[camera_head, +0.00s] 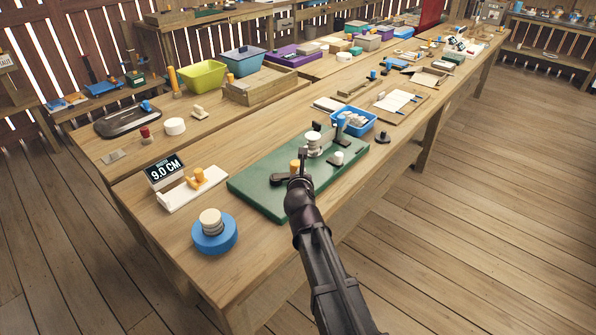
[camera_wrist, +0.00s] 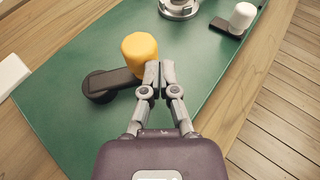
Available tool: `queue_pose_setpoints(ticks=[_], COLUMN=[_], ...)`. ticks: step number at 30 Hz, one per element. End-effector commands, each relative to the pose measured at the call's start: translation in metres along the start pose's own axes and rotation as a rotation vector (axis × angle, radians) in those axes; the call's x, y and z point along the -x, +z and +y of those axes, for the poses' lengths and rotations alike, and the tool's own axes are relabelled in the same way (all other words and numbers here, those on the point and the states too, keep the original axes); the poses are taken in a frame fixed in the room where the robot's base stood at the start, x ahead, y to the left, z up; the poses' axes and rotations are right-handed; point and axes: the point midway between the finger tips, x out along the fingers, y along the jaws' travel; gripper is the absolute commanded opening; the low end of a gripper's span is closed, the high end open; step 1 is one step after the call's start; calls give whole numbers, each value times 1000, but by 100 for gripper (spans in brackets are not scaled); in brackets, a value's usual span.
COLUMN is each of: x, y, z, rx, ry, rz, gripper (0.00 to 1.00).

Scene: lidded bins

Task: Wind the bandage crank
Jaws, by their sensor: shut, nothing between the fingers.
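The crank is a dark arm (camera_wrist: 118,82) with an orange knob (camera_wrist: 139,48) at its end, mounted on a green board (camera_head: 252,182). In the head view the knob (camera_head: 295,165) shows just left of my gripper (camera_head: 302,158). In the wrist view my gripper (camera_wrist: 160,75) is shut and empty, its fingertips close to the right side of the knob. I cannot tell whether they touch it. A pale bandage roll (camera_head: 314,139) stands on a round base farther back on the board. A white knob on a small black lever (camera_head: 337,158) stands to its right.
A blue tray (camera_head: 358,127) with items stands just behind the board. To the left are a 9.0 CM display (camera_head: 164,170), a white stand with an orange piece (camera_head: 192,190), and a blue disc with a pale roll (camera_head: 214,236). The front table edge runs along the board's right side.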

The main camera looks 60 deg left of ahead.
Motion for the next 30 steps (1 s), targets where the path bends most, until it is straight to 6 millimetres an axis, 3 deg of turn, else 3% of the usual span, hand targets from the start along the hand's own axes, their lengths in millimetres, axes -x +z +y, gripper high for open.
queue_pose_setpoints(ticks=[11,17,30], x=[2,14,76], y=[-1,-4,-8], z=[-2,-10,-42], rx=[0,0,-1], ry=[-1,-3,-4], rz=[0,0,-1], gripper=[0,0,0])
